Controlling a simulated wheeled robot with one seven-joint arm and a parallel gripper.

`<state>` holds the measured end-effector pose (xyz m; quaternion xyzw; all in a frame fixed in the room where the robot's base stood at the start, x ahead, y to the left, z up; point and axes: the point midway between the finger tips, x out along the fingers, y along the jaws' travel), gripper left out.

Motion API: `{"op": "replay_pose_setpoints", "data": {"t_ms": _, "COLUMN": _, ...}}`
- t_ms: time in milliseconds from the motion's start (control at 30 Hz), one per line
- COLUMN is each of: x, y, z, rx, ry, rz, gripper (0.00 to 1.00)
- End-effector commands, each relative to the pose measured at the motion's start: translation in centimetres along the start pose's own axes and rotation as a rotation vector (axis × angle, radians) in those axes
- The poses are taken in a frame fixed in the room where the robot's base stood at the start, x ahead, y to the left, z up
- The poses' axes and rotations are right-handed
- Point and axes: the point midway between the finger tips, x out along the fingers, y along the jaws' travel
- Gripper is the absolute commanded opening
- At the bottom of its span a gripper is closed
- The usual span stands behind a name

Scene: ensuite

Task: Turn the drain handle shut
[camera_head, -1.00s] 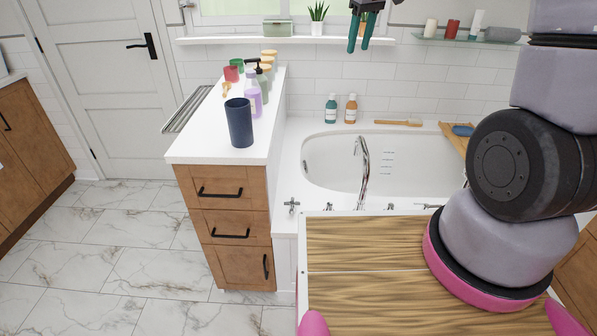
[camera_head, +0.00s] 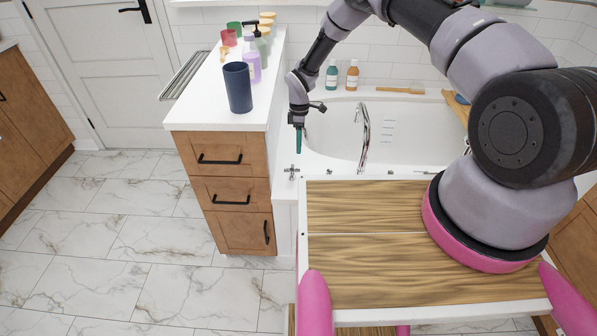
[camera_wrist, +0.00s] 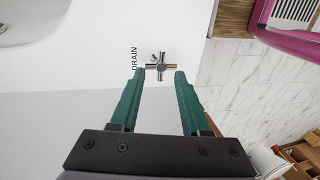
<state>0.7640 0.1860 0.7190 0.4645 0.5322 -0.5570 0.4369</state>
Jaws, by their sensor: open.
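The drain handle (camera_wrist: 160,67) is a small chrome cross-shaped handle on the white tub deck. The word DRAIN is printed beside it in the wrist view. In the head view the handle (camera_head: 291,171) sits at the tub's near left corner, beside the drawer cabinet. My gripper (camera_wrist: 161,72) is open, with two green fingers pointing at the handle, one tip on each side of its lower part. In the head view my gripper (camera_head: 298,152) points down just above the handle. Whether the fingers touch it cannot be told.
A drawer cabinet (camera_head: 220,150) with a dark blue cup (camera_head: 238,88) and several bottles stands just left of my gripper. The bathtub (camera_head: 335,130) with a chrome faucet (camera_head: 363,130) lies to the right. Marble floor (camera_head: 150,240) is free at the left.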

Motion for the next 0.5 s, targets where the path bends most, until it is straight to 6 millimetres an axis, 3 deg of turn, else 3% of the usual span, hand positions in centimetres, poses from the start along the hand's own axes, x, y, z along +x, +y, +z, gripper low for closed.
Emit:
{"op": "replay_pose_setpoints", "data": {"t_ms": 267, "x": 3.3, "y": -0.3, "z": -0.2, "rx": -0.022, "ry": -0.002, "rz": -0.01, "gripper": 0.46}}
{"op": "replay_pose_setpoints", "data": {"t_ms": 500, "x": 8.0, "y": -0.4, "z": -0.1, "rx": -0.018, "ry": -0.002, "rz": -0.011, "gripper": 0.46}}
